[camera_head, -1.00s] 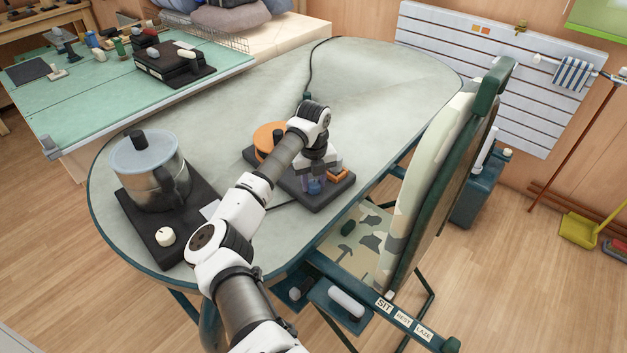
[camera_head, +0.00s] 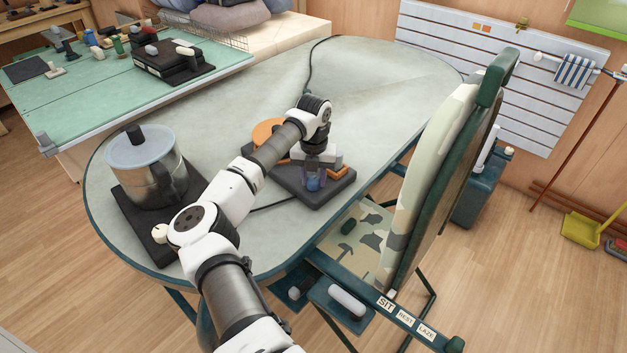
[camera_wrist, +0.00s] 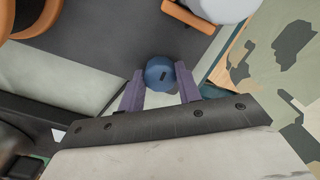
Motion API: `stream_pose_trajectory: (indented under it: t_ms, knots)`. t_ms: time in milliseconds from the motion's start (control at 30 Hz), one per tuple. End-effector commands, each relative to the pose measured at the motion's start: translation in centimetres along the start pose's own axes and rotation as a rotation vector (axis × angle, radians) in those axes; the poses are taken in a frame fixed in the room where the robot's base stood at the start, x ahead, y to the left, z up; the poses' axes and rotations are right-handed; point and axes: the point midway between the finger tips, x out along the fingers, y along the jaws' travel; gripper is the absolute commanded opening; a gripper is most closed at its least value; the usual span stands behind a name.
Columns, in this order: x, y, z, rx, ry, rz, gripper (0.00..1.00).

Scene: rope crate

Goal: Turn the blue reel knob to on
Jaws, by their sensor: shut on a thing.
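The blue reel knob (camera_head: 313,184) sits at the front of a dark base (camera_head: 322,196) on the grey oval table. In the wrist view the blue knob (camera_wrist: 160,74) shows from above, with a short dark mark on its face. My gripper (camera_head: 314,180) points down over it, and in the wrist view its two purple fingers (camera_wrist: 161,88) stand on either side of the knob, shut on it. An orange reel (camera_head: 268,134) stands at the back left of the same base, partly behind my arm. The knob's lower sides are hidden.
An orange piece (camera_head: 339,170) sits on the base beside the knob. A metal pot (camera_head: 147,180) on a dark burner base with a cream knob (camera_head: 161,232) stands at the left. A camouflage chair (camera_head: 432,165) is close on the right.

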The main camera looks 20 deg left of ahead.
Motion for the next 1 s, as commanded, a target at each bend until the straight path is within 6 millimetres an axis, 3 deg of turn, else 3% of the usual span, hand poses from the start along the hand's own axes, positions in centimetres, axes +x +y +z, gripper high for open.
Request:
stream_pose_trajectory:
  t_ms: [500,1000]
  knots:
    - [-0.06,0.01,0.13,0.428,-0.006,0.002,0.11]
    - [-0.20,-0.08,0.14,0.585,-0.008,0.002,0.11]
